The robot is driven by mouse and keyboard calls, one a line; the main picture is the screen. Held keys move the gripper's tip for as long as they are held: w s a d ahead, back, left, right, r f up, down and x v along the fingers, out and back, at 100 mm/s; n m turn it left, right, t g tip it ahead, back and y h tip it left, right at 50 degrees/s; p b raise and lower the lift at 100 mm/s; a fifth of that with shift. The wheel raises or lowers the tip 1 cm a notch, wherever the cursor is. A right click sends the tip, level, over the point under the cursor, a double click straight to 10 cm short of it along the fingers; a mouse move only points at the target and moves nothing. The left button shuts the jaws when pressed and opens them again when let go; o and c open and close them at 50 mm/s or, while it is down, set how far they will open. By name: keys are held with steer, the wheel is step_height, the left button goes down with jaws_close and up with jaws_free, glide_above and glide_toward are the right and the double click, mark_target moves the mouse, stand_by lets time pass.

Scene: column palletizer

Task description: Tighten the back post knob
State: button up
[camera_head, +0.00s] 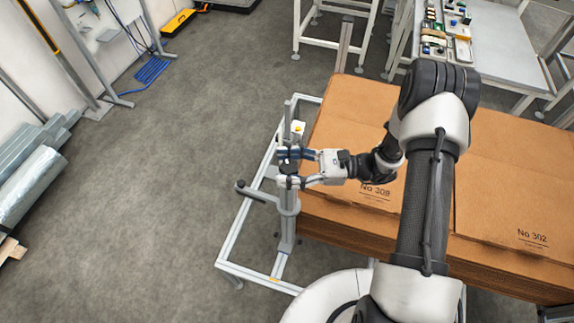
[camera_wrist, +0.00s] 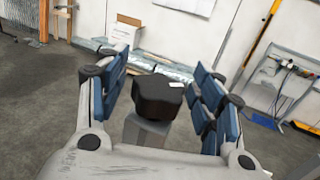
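My gripper (camera_head: 291,167) reaches left from the arm to the upright metal post (camera_head: 288,226) of the light frame. In the wrist view my gripper (camera_wrist: 160,82) is open, its blue-padded fingers spread on either side of a black knob (camera_wrist: 157,98) on a grey stem. Gaps show on both sides of the knob, and the pads do not appear to press on it. In the head view the knob is small and dark between the fingers, partly hidden. A black lever handle (camera_head: 257,192) sticks out to the left of the post, below the gripper.
Stacked cardboard (camera_head: 378,227) stands right of the post, under my arm. A worktable (camera_head: 497,45) is at the back right. Wrapped rolls (camera_head: 28,182) lie at the far left. The floor left of the frame is clear.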

steer(key=c, duration=0.9)
steer(key=shift+c, duration=0.3)
steer(key=shift+m+t, duration=1.1)
steer(key=shift+t, duration=0.6)
steer(key=shift+w+m+t+h, duration=0.1)
steer(key=shift+m+t+h, duration=0.35)
steer(key=shift+t, duration=0.25)
steer(key=shift+f+m+t, duration=0.1)
steer(key=shift+m+t, duration=0.15)
steer(key=shift+t, duration=0.05)
steer(key=shift+w+m+t+h, duration=0.1)
steer(key=shift+m+t+h, duration=1.45)
steer(key=shift+t, duration=0.75)
steer(key=o, duration=0.9)
steer(key=shift+d+y, duration=0.15)
steer(key=shift+y, duration=0.15)
steer(key=shift+o, duration=0.9)
